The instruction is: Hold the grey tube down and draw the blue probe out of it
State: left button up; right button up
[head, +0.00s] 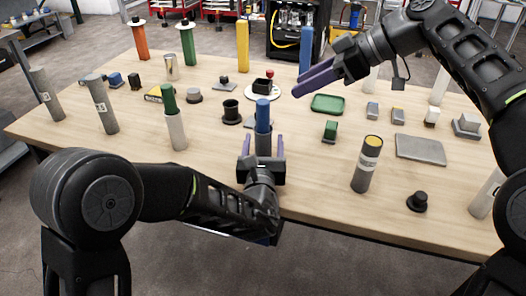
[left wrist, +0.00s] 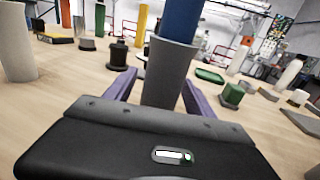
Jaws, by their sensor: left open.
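The grey tube (head: 263,143) stands upright near the front middle of the table, with the blue probe (head: 263,113) sticking up out of its top. In the left wrist view the grey tube (left wrist: 167,75) rises straight ahead, with the blue probe (left wrist: 181,20) in its mouth. My left gripper (head: 263,146) is open, its purple fingers on either side of the tube's lower part; I cannot tell whether they touch it. My right gripper (head: 297,88) is above the table, up and right of the probe, and holds nothing that I can see. Its fingers look close together, seen from the side.
A dark grey cylinder with a yellow top (head: 367,165) stands to the right. A black cup (head: 231,111) is just left of the blue probe. A green tray (head: 328,103) lies below my right arm.

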pick_arm(q)
jog(key=shift+w, duration=0.3)
jog(key=shift+c, duration=0.5)
